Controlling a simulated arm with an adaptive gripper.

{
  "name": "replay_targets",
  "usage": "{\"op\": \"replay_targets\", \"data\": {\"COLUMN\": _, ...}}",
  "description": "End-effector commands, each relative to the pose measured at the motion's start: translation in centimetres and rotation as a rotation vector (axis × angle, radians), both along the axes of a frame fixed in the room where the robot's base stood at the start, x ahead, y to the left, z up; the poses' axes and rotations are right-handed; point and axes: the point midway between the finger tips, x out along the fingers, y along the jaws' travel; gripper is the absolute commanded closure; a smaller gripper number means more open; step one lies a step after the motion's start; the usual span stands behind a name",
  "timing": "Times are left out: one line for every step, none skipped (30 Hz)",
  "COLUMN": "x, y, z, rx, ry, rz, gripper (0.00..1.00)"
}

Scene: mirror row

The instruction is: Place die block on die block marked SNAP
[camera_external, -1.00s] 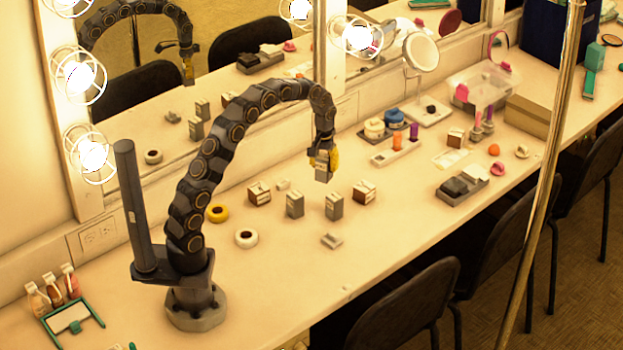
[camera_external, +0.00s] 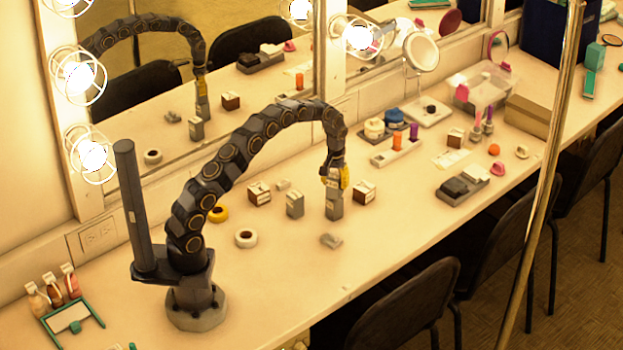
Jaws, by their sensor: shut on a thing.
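My gripper (camera_external: 335,177) is shut on a small grey die block (camera_external: 333,183), which is mostly hidden between the yellow-marked fingers. The held block is directly above an upright grey die block (camera_external: 335,208). The two look lined up and touching or nearly so; I cannot tell if there is a gap. A second upright grey block (camera_external: 295,204) stands to the left. The lettering on the blocks is too small to read, so I cannot tell which one says SNAP.
Brown-and-white blocks stand left (camera_external: 259,194) and right (camera_external: 364,192) of the grey blocks. A flat grey piece (camera_external: 331,240) lies in front. The front counter is mostly clear.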

Motion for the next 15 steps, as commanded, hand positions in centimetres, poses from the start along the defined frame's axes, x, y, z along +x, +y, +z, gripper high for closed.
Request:
{"op": "replay_targets", "data": {"x": 0.02, "y": -0.01, "z": 0.02, "rx": 0.0, "ry": -0.001, "rz": 0.0, "gripper": 0.9}}
{"op": "replay_targets", "data": {"x": 0.02, "y": -0.01, "z": -0.05, "rx": 0.0, "ry": -0.001, "rz": 0.0, "gripper": 0.9}}
{"op": "replay_targets", "data": {"x": 0.02, "y": -0.01, "z": -0.17, "rx": 0.0, "ry": -0.001, "rz": 0.0, "gripper": 0.9}}
{"op": "replay_targets", "data": {"x": 0.02, "y": -0.02, "z": -0.27, "rx": 0.0, "ry": -0.001, "rz": 0.0, "gripper": 0.9}}
{"op": "replay_targets", "data": {"x": 0.0, "y": -0.02, "z": -0.33, "rx": 0.0, "ry": -0.001, "rz": 0.0, "gripper": 0.53}}
{"op": "replay_targets", "data": {"x": 0.0, "y": -0.04, "z": -0.29, "rx": -0.001, "ry": -0.001, "rz": 0.0, "gripper": 0.36}}
{"op": "replay_targets", "data": {"x": 0.01, "y": -0.04, "z": -0.28, "rx": -0.001, "ry": -0.001, "rz": 0.0, "gripper": 0.31}}
{"op": "replay_targets", "data": {"x": 0.0, "y": -0.03, "z": -0.28, "rx": -0.001, "ry": -0.001, "rz": 0.0, "gripper": 0.31}}
{"op": "replay_targets", "data": {"x": 0.0, "y": -0.03, "z": -0.28, "rx": -0.001, "ry": -0.001, "rz": 0.0, "gripper": 0.31}}
{"op": "replay_targets", "data": {"x": 0.0, "y": -0.03, "z": -0.28, "rx": -0.001, "ry": -0.001, "rz": 0.0, "gripper": 0.31}}
{"op": "replay_targets", "data": {"x": -0.01, "y": -0.02, "z": -0.28, "rx": 0.0, "ry": 0.0, "rz": 0.0, "gripper": 0.31}}
{"op": "replay_targets", "data": {"x": -0.01, "y": -0.02, "z": -0.28, "rx": -0.001, "ry": 0.0, "rz": 0.0, "gripper": 0.31}}
{"op": "replay_targets", "data": {"x": -0.01, "y": -0.02, "z": -0.28, "rx": 0.0, "ry": 0.0, "rz": 0.0, "gripper": 0.31}}
{"op": "replay_targets", "data": {"x": -0.01, "y": -0.02, "z": -0.28, "rx": 0.0, "ry": 0.0, "rz": 0.0, "gripper": 0.31}}
{"op": "replay_targets", "data": {"x": -0.01, "y": -0.02, "z": -0.27, "rx": 0.0, "ry": 0.0, "rz": 0.0, "gripper": 0.31}}
